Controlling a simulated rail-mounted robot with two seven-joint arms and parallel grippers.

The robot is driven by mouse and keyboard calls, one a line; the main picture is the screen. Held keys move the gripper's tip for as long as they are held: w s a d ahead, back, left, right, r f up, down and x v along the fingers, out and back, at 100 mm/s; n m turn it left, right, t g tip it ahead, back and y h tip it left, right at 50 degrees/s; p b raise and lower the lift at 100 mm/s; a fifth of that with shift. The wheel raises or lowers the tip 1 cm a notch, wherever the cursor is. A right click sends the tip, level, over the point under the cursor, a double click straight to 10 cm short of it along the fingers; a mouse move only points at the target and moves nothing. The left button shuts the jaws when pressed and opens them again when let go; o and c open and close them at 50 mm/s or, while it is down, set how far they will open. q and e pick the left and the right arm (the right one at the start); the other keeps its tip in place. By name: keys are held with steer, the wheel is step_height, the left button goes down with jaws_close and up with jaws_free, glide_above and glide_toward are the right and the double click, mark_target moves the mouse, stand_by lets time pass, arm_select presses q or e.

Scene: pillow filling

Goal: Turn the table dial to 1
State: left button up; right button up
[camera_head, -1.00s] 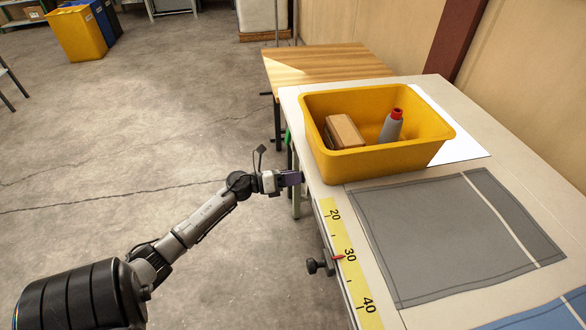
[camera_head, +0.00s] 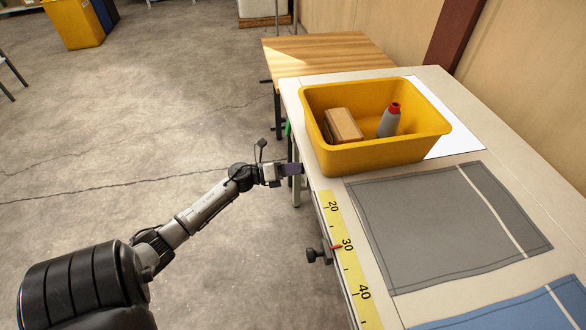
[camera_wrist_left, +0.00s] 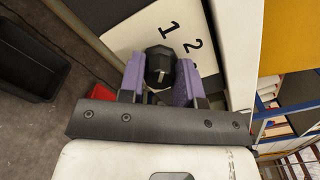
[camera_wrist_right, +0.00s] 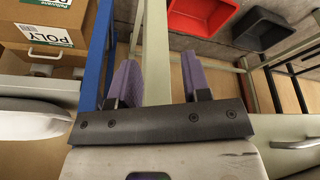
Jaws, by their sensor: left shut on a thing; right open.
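The black dial (camera_wrist_left: 160,68) shows in the left wrist view, in front of a white plate (camera_wrist_left: 135,32) marked 1 and 2. The purple fingers of my left gripper (camera_wrist_left: 160,80) are shut on the dial, one on each side. A pale mark shows on the knob's near side; which number it points to I cannot tell. In the head view my left gripper (camera_head: 292,169) is at the table's left edge, below the yellow bin, and the dial is hidden there. My right gripper (camera_wrist_right: 158,85) is open and empty in the right wrist view and is outside the head view.
The yellow bin (camera_head: 385,157) on the table (camera_head: 470,135) holds a brown block (camera_head: 343,126) and a grey bottle with a red cap (camera_head: 389,122). A ruler strip (camera_head: 346,250) and a clamp knob (camera_head: 316,255) lie along the left edge. Shelving with boxes (camera_wrist_right: 42,28) stands near my right gripper.

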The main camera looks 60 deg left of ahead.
arm_select(q)
steer(key=o, duration=0.9)
steer(key=p+v, duration=0.2)
steer(key=v, duration=1.2)
steer(key=shift+p, duration=0.3)
steer(key=shift+w, duration=0.1)
